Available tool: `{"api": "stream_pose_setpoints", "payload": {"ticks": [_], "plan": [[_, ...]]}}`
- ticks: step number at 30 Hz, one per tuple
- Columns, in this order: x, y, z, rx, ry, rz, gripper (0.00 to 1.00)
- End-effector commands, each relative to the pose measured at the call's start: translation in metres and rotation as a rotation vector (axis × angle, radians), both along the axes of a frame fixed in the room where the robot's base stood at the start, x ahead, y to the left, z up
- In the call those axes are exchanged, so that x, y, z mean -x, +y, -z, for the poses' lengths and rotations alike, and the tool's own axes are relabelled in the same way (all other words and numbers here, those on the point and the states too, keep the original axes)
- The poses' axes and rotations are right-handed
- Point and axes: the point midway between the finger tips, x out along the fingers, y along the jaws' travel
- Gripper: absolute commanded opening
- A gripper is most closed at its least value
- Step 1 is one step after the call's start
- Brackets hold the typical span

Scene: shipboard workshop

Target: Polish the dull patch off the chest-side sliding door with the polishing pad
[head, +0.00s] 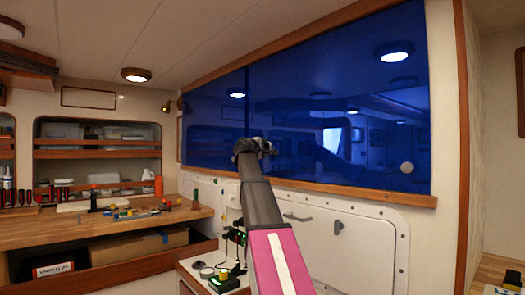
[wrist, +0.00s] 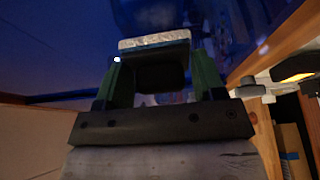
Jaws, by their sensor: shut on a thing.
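The glossy dark blue sliding doors fill the upper wall in the head view: a wide right panel (head: 350,130) and a narrower left panel (head: 212,125). A pale round spot (head: 407,168) shows low on the right panel; I cannot tell if it is a finger pull or the dull patch. My gripper (head: 255,148) is raised before the doors, near the seam between the panels. In the wrist view my gripper (wrist: 155,75) is shut on the polishing pad (wrist: 155,40), which has a dark grip and a pale, flat face. Whether the pad touches the door is unclear.
A wooden workbench (head: 90,225) with tools and small blocks stands at the left, below recessed shelves (head: 97,148). A wooden ledge (head: 340,193) runs under the doors. Below it is a white hatch panel (head: 345,240). Small devices (head: 225,280) stand low near my arm.

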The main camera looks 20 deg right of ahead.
Motion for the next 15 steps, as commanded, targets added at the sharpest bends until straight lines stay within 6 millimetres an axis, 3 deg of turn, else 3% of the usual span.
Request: {"api": "stream_pose_setpoints", "payload": {"ticks": [15], "plan": [[-0.0019,-0.0047,-0.0002,0.0,0.0,0.0,0.44]]}}
